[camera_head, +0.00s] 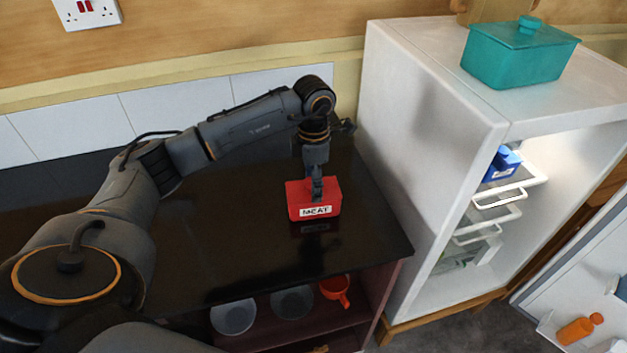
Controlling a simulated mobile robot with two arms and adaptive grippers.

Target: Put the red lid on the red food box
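The red food box (331,204), with a white "MEAT" label on its front, sits on the black counter near its right end. My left gripper (317,190) points straight down at the middle of the box's top. Its fingers look close together and overlap the red top. They hide whatever is between them, so I cannot tell whether they hold a knob. I cannot make out a red lid separate from the box. My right gripper is not in view.
A white open fridge (430,120) stands right of the counter, with a teal lidded box (515,62) on top and a blue box (502,168) inside. Bowls and an orange-red cup (335,288) are on the shelf below. The counter's front left is clear.

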